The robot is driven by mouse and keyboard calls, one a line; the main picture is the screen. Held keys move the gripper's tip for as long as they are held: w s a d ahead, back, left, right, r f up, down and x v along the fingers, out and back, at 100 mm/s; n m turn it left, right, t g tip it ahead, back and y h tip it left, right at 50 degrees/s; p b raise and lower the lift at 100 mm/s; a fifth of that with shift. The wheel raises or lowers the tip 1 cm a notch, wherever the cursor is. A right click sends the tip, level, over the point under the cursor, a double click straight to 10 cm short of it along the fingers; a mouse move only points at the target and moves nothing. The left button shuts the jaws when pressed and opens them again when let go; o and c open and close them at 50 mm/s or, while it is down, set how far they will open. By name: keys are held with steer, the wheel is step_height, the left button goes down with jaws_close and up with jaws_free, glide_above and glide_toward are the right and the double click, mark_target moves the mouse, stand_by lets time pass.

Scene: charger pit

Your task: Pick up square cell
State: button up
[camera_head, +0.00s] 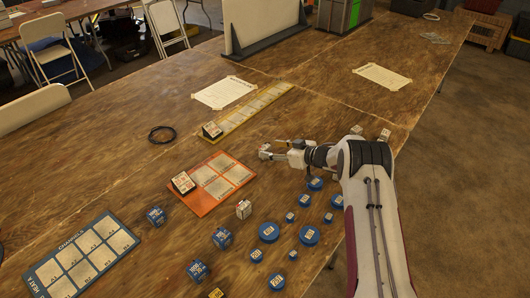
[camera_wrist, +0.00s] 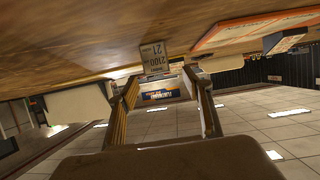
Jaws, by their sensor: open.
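A small square cell with a pale printed label (camera_wrist: 153,57) shows at my fingertips in the wrist view, against the table surface. The picture there is upside down, with the table at the top. My gripper (camera_wrist: 160,84) is open, one finger on each side below the cell. I cannot tell whether either finger touches it. Another white square cell (camera_head: 243,209) stands beside the orange board's right corner.
The orange board (camera_head: 226,192) and yellow strip board (camera_head: 244,116) lie near my gripper. Several blue round cells (camera_head: 268,232) stand toward the front. A blue board (camera_head: 72,278) is at front left. White blocks (camera_head: 385,134) stand behind my arm. The left table is mostly clear.

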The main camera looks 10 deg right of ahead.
mark_target(265, 147)
steer(key=shift+a, duration=0.1)
steer(key=shift+x, duration=2.5)
steer(key=shift+w, duration=0.15)
steer(key=c, duration=1.3)
